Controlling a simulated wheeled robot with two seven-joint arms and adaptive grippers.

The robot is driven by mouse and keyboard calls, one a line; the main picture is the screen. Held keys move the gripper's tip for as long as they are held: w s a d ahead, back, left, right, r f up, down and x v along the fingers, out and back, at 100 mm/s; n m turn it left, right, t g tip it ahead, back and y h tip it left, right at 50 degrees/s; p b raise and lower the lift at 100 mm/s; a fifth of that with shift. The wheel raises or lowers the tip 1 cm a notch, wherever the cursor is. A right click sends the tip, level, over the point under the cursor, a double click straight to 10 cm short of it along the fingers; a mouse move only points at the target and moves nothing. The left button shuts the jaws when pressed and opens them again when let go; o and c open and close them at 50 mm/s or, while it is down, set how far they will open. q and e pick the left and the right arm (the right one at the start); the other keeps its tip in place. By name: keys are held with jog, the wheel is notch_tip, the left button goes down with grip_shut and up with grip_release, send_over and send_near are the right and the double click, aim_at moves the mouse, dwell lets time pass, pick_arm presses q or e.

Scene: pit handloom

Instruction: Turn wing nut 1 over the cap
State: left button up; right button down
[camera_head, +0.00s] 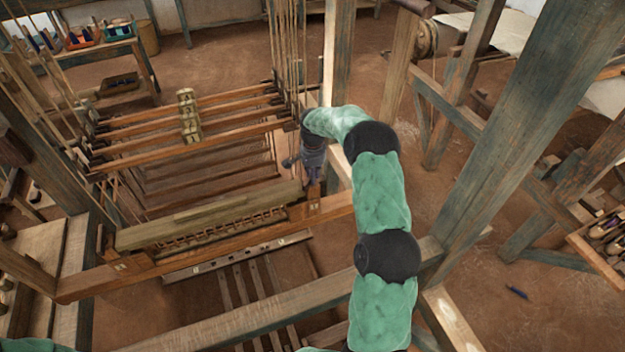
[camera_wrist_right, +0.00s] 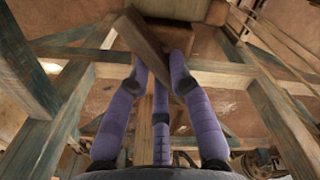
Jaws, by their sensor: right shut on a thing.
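The cap (camera_head: 215,212) is the pale wooden beam across the loom. Its right end meets an orange-brown upright block (camera_head: 305,209). My right gripper (camera_head: 314,183) points down at this end, with its arm coming from the lower right. In the right wrist view, its purple fingers (camera_wrist_right: 160,74) close around a slanted dark brown wooden piece (camera_wrist_right: 150,45), which appears to be wing nut 1. The fingers hide part of it, and I cannot tell its turn angle for sure. My left gripper is out of view.
Shafts (camera_head: 190,135) and hanging cords stand behind the cap. A wooden post (camera_head: 336,60) rises close behind my right wrist. A thick slanted post (camera_head: 520,120) stands to the right. A front beam (camera_head: 270,312) crosses below, and brown floor shows at right.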

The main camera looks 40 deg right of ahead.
jog(key=m+b, duration=0.2)
jog(key=m, duration=0.1)
jog(key=shift+s+f+m, duration=0.1)
jog(key=shift+m, duration=0.2)
jog(key=shift+s+a+m+b, duration=0.15)
jog(key=shift+m+b, duration=0.7)
jog(key=shift+m, duration=1.15)
jog(key=c, duration=1.1)
grip_release()
notch_tip(320, 180, up, 12)
jog(key=shift+r, duration=0.1)
